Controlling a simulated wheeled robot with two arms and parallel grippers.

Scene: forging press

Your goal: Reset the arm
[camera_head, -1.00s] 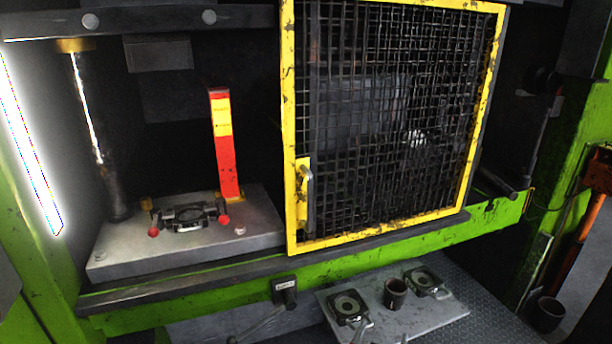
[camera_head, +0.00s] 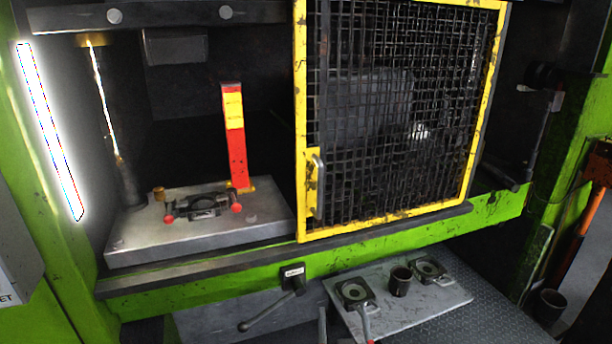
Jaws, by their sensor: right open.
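My left gripper is not in view.
The green press holds a metal block (camera_head: 190,245) with a red-and-yellow post (camera_head: 234,135). A yellow-framed mesh guard (camera_head: 301,120) covers its right part. A lever (camera_head: 268,312) juts out below. The small plate carries two dies and a dark cup (camera_head: 400,282).

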